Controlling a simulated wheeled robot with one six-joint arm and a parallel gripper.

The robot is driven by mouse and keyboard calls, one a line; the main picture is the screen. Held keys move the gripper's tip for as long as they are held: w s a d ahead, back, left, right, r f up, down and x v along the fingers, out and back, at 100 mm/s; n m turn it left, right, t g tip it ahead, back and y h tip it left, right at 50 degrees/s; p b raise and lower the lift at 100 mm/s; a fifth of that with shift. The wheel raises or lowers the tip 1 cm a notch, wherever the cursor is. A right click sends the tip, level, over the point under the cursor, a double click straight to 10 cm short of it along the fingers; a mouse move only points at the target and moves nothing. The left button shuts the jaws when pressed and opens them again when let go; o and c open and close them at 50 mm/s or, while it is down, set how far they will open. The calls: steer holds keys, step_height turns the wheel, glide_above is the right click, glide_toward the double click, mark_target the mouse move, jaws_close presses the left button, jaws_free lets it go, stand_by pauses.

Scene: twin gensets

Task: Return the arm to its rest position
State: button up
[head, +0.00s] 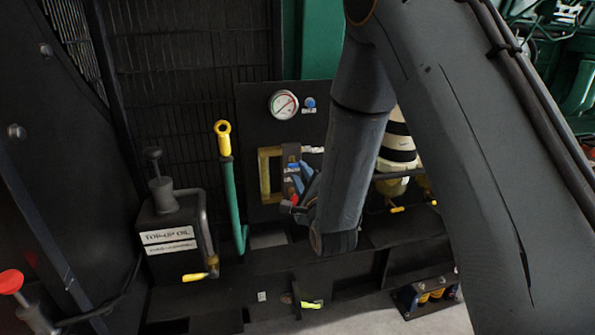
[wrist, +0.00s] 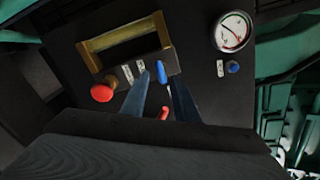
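My arm reaches down from the upper right in the head view, its wrist bent low before a dark control panel (head: 255,105). My gripper (head: 300,185) is close to the panel's yellow-framed opening (head: 265,176), and the arm partly hides it. In the wrist view, my gripper's two blue-grey fingers (wrist: 160,80) point at the panel and stand apart. A small blue handle (wrist: 162,72) shows between their tips. I cannot tell whether the fingers touch it. I see nothing held.
A red knob (wrist: 102,92) and a gauge (wrist: 233,32) are on the panel near my gripper. A green lever with a yellow top (head: 230,185) and an oil pump (head: 170,215) stand to the left.

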steer(key=shift+s+d, duration=0.1)
steer(key=shift+s, duration=0.35)
steer(key=s+d+f+n+g+h+p, duration=0.2)
steer(key=s+d+f+n+g+h, duration=0.2)
steer(key=s+d+n+g, duration=0.75)
steer(key=s+d+r+n+g, duration=0.1)
steer(key=s+d+n+g, duration=0.2)
steer(key=s, duration=0.7)
steer(key=s+d+r+n+g+h+p, duration=0.1)
steer(key=s+d+n+g, duration=0.2)
steer(key=s, duration=0.8)
steer(key=d+n, duration=0.2)
steer(key=d, duration=0.1)
steer(key=shift+s+r+p, duration=0.3)
steer(key=shift+r, duration=0.05)
steer(key=shift+n, duration=0.25)
